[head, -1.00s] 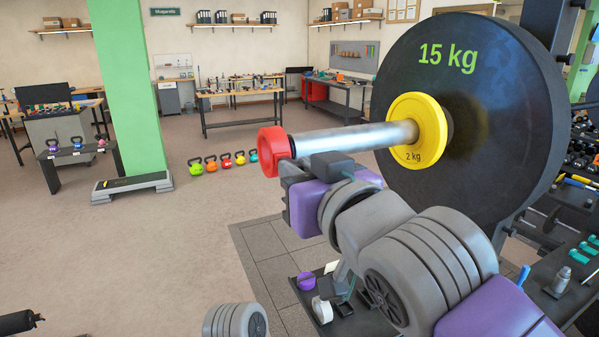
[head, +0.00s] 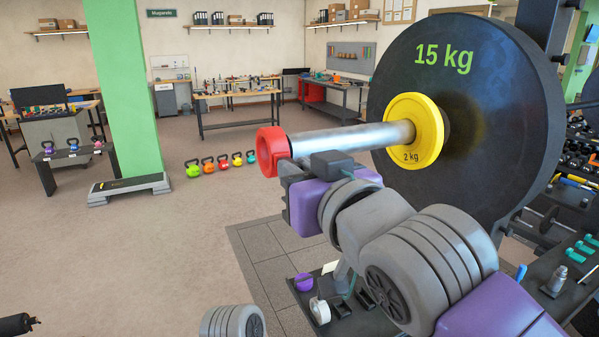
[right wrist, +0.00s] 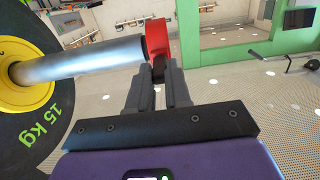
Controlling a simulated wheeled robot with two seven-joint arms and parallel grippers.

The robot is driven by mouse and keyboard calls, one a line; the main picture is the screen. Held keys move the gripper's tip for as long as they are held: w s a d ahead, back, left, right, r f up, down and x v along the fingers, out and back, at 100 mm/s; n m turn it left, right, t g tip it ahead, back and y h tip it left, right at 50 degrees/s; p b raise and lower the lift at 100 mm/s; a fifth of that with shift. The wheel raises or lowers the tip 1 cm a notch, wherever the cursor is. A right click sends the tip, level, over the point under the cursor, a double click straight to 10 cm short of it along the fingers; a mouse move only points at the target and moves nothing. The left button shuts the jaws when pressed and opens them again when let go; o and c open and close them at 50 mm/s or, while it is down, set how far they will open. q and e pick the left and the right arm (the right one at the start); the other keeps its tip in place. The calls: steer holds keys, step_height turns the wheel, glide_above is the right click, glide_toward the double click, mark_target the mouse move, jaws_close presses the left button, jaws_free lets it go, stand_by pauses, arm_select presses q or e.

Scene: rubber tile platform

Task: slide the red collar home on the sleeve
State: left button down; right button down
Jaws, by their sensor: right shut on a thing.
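The bare metal sleeve (head: 352,138) juts out to the left from a yellow 2 kg disc (head: 432,133) and a black 15 kg plate (head: 505,125). The red collar (head: 267,151) is at the sleeve's free end, far from the yellow disc. I cannot tell whether it is around the tip or only against it. My right gripper (head: 285,168) is shut on the collar from the near side. In the right wrist view the fingers (right wrist: 158,72) hold the lower part of the collar (right wrist: 158,42), beside the sleeve's end (right wrist: 135,52).
The sleeve between collar and yellow disc is clear. A dark bench (head: 555,297) with small items stands at the lower right. Several kettlebells (head: 223,161) and a step platform (head: 130,188) are on the floor farther back. Open floor lies left of the collar.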

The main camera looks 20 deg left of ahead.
steer(key=shift+w+d, duration=0.65)
steer(key=shift+w, duration=0.1)
stand_by(3.5)
steer(key=shift+w+d+r, duration=0.1)
steer(key=shift+w+d, duration=0.05)
steer(key=shift+d, duration=0.05)
stand_by(0.4)
steer(key=shift+w+d+p, duration=0.7)
steer(key=shift+w+d, duration=0.35)
steer(key=shift+w, duration=0.2)
steer(key=c, duration=1)
jaws_free()
steer(key=v, duration=0.7)
steer(key=shift+s+d+b, duration=0.2)
steer(key=shift+b, duration=0.15)
